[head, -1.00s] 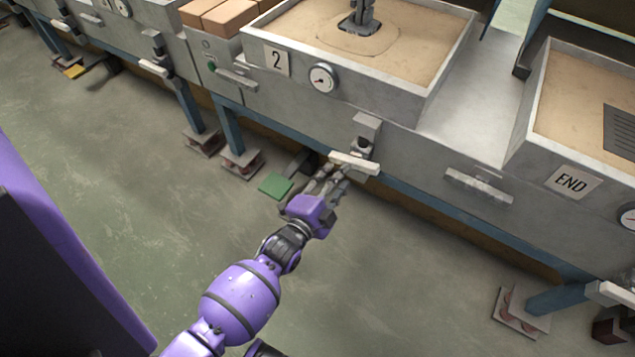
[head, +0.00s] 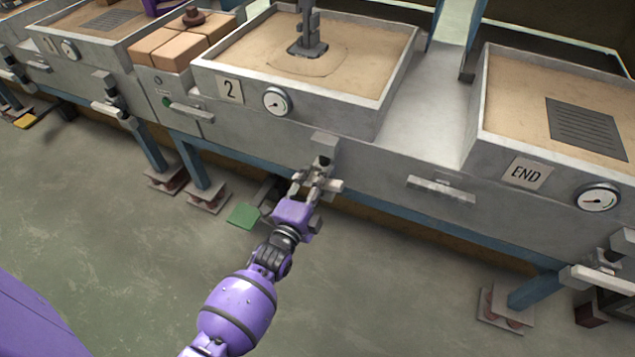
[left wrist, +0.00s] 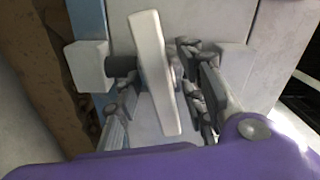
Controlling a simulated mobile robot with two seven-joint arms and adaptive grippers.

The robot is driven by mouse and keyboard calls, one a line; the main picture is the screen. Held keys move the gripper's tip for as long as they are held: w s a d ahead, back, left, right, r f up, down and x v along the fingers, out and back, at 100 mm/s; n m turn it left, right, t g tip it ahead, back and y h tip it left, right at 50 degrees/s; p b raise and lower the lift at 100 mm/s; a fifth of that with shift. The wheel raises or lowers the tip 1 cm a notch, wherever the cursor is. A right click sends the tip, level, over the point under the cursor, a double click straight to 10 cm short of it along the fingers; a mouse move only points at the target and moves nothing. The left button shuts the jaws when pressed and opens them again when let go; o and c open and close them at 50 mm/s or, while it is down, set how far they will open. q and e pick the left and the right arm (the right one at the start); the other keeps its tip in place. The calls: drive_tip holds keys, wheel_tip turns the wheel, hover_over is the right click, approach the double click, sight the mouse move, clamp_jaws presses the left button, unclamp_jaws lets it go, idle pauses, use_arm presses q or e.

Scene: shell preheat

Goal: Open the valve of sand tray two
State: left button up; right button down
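Sand tray two (head: 350,120) is a grey metal box of sand with a "2" plate (head: 230,90) and a round gauge (head: 277,101) on its front. Its valve (head: 330,185) sits below the front edge, with a pale bar handle that lies roughly crosswise in the head view. My left gripper (head: 313,178) is at this handle. In the left wrist view the pale handle (left wrist: 153,70) stands between the two fingers of my left gripper (left wrist: 158,95), which look apart, with gaps beside the bar. Part of the handle is hidden by the fingers in the head view. My right gripper is not in view.
A dark grey metal piece (head: 307,42) stands in tray two's sand. A green pedal (head: 244,215) is low beside my left forearm. The floor in front is clear.

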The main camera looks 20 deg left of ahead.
use_arm(q)
drive_tip(key=shift+r, duration=0.1)
clamp_jaws()
